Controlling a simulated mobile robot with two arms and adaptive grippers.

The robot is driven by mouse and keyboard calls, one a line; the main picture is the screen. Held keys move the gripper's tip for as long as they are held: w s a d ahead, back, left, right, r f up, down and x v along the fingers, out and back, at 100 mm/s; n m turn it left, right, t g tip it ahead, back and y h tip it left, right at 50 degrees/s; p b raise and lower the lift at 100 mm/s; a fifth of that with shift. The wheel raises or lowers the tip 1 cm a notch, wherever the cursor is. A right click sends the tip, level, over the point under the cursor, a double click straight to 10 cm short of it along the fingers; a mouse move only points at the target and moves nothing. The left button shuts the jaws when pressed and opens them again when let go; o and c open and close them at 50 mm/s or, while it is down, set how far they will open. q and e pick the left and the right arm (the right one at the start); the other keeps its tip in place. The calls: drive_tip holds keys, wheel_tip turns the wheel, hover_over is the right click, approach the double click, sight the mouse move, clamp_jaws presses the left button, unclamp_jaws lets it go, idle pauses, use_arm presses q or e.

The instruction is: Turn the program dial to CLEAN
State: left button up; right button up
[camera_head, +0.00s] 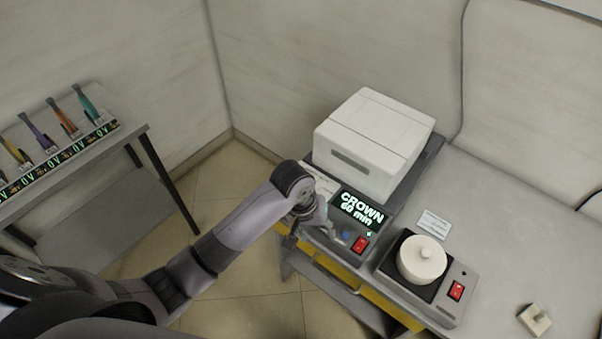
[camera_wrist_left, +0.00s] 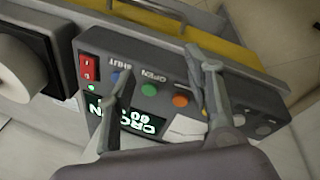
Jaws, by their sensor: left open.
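The white unit (camera_head: 372,143) stands on a dark base whose front panel has a display (camera_head: 358,210) reading "CROWN 60 min". The display also shows, partly hidden, in the left wrist view (camera_wrist_left: 133,118). That view shows blue, green (camera_wrist_left: 149,89) and orange (camera_wrist_left: 181,100) buttons by the words SHUT and OPEN. Small grey round controls (camera_wrist_left: 263,130) sit at the panel's right end; I cannot tell which is the program dial. My left gripper (camera_head: 322,226) is open and empty over the panel; its fingers (camera_wrist_left: 158,64) spread across the button row. My right gripper is not in view.
A red switch (camera_head: 360,244) is close to the left gripper. Beside the panel is a second device (camera_head: 446,300) with a white round pot (camera_head: 421,260). A small block (camera_head: 534,319) lies on the bench at right. A rack of coloured tools (camera_head: 66,150) stands at far left.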

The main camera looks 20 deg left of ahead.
use_arm(q)
drive_tip(key=w+r, duration=0.1)
drive_tip(key=w, duration=0.1)
drive_tip(key=w+r+n, duration=0.1)
drive_tip(key=w+r, duration=0.1)
drive_tip(key=w+r+n+y, duration=0.1)
drive_tip(key=w+r, duration=0.1)
drive_tip(key=shift+a+g, duration=0.35)
drive_tip(key=shift+g, duration=0.05)
drive_tip(key=w+a+r+n+y, duration=0.1)
drive_tip(key=w+a+r+n, duration=0.25)
drive_tip(key=r, duration=0.25)
drive_tip(key=w+a+r+n+y, duration=0.1)
drive_tip(key=w+a+r+n, duration=0.15)
drive_tip(key=w+r, duration=0.25)
drive_tip(key=shift+g, duration=0.4)
drive_tip(key=f+p, duration=0.1)
drive_tip(key=f, duration=0.4)
drive_tip(key=f+p, duration=0.1)
drive_tip(key=f, duration=0.5)
drive_tip(key=a+f+p, duration=0.1)
drive_tip(key=f, duration=0.5)
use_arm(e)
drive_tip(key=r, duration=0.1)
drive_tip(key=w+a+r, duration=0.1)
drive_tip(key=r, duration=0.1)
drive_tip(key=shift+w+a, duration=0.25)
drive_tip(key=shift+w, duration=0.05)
use_arm(q)
drive_tip(key=shift+c, duration=0.2)
